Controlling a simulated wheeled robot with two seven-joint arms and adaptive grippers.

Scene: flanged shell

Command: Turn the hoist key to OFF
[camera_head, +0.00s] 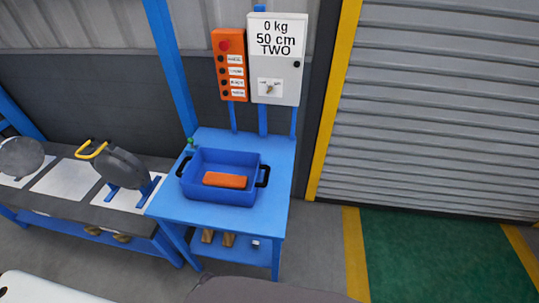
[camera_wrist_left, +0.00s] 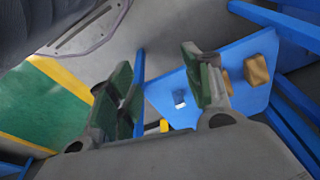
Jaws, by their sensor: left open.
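The hoist key (camera_head: 269,89) is a small brass-coloured piece on a white label, low on the front of the light grey control box (camera_head: 286,84). The lettering beside it is too small to read. The box's display reads 0 kg, 50 cm, TWO. My left gripper (camera_wrist_left: 165,95) shows in the left wrist view with its two green-padded fingers apart and nothing between them. It points down towards the blue stand's lower shelf (camera_wrist_left: 235,75), away from the key. Neither gripper shows in the head view.
An orange button panel (camera_head: 230,65) with a red button hangs left of the box. Below, a blue table (camera_head: 226,221) bears a blue bin (camera_head: 220,190) holding an orange block (camera_head: 225,180). A bench (camera_head: 75,208) stands left, a grey shutter (camera_head: 430,110) right. Green floor (camera_head: 440,255) is clear.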

